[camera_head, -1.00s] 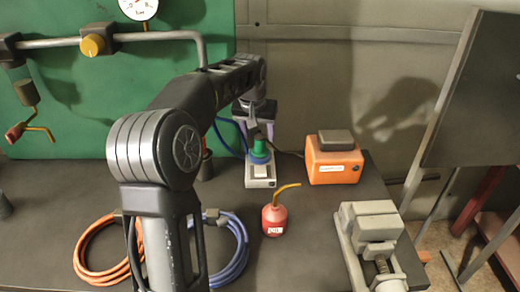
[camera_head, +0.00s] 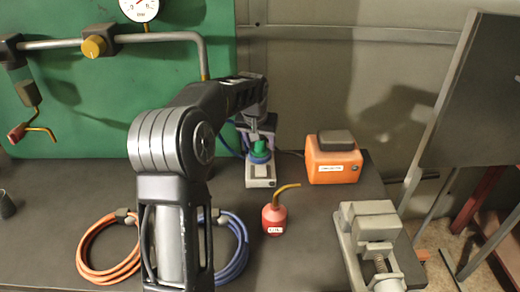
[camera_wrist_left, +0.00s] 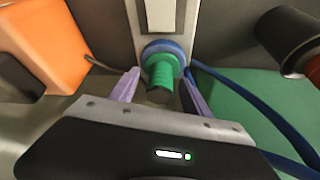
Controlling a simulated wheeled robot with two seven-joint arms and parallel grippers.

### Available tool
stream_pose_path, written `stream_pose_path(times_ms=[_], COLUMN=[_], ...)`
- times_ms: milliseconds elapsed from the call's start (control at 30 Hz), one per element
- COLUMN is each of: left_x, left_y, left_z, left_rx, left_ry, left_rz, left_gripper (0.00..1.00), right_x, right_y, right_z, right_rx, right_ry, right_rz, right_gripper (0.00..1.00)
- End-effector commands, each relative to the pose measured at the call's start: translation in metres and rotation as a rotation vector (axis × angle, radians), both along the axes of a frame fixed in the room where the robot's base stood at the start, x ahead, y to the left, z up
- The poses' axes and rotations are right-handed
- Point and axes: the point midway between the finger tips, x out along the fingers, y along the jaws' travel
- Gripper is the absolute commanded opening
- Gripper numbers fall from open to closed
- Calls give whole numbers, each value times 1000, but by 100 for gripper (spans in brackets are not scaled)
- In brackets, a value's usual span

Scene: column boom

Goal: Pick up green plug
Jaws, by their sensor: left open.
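The green plug (camera_head: 260,147) sits in a blue ring on a grey socket box (camera_head: 261,180) on the bench. It also shows in the left wrist view (camera_wrist_left: 161,73), with its green ribbed body in the blue collar. My left gripper (camera_head: 257,136) is open at the plug and partly covers it in the head view. In the left wrist view its two purple fingers (camera_wrist_left: 159,80) stand on either side of the plug, with a gap visible on both sides. My right gripper is not in view.
An orange box (camera_head: 333,165) stands right of the socket box. A red oil can (camera_head: 274,220) with a bent spout and a grey vise (camera_head: 370,225) are nearer. Orange (camera_head: 90,265) and blue (camera_head: 240,255) cable coils lie front left. A blue cable runs from the socket box.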

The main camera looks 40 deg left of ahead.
Motion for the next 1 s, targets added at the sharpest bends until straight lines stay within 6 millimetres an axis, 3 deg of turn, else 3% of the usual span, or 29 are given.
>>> stream_pose_path(times_ms=[333,1000], left_x=[0,0], left_y=[0,0], left_z=[0,0], left_rx=[0,0], left_ry=[0,0], left_rz=[0,0], left_gripper=[55,1], right_x=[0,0], right_y=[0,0], right_z=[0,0], right_rx=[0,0], right_ry=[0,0], right_rz=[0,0], right_gripper=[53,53])
